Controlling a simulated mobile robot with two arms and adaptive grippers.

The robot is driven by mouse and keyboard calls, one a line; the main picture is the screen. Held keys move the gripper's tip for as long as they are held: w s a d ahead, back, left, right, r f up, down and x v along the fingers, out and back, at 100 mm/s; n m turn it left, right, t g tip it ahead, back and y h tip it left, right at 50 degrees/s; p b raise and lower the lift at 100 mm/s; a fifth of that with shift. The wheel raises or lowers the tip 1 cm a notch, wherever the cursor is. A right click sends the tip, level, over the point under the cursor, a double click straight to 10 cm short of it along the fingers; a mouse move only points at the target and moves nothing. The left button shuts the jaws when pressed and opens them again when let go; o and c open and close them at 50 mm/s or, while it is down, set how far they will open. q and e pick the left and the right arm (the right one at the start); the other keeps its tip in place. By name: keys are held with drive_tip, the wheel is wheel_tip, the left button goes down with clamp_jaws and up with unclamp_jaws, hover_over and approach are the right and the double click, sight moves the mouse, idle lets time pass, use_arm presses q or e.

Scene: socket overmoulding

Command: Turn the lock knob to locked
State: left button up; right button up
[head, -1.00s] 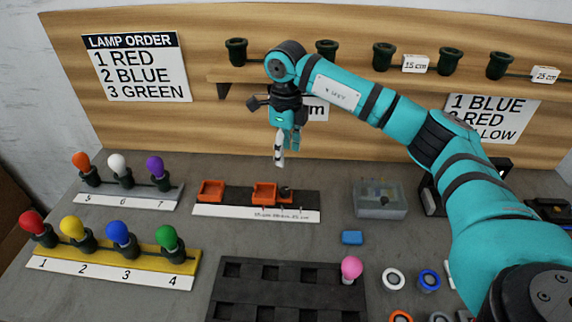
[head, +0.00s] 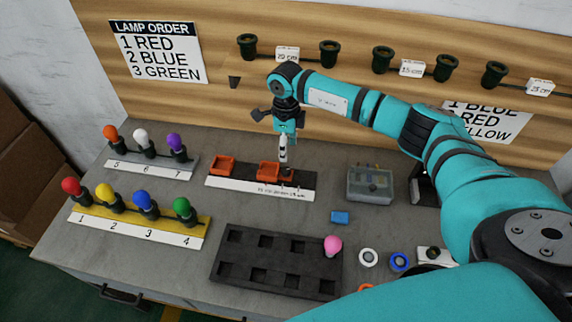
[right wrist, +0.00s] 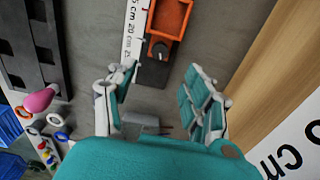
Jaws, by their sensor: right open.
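The lock knob (right wrist: 160,51) is a small dark round knob with a light mark, at the end of the black length fixture beside an orange block (right wrist: 171,18). In the head view the knob (head: 286,172) is small and partly covered by my fingers. The fixture's white scale strip (head: 240,186) runs along its front. My right gripper (head: 284,150) points down just above the knob end. In the right wrist view my right gripper (right wrist: 160,82) has its fingers wide apart, with nothing between them; the knob lies beyond the tips. I cannot read the knob's setting. My left gripper is out of view.
A second orange block (head: 221,165) sits on the fixture's left. A black socket tray (head: 240,270) with a pink bulb (head: 333,245) is nearer. Lamp racks stand left.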

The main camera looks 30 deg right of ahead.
sight(286, 170)
wheel_tip(286, 170, down, 10)
drive_tip(key=shift+r+p, duration=0.1)
drive_tip(key=shift+p, duration=0.45)
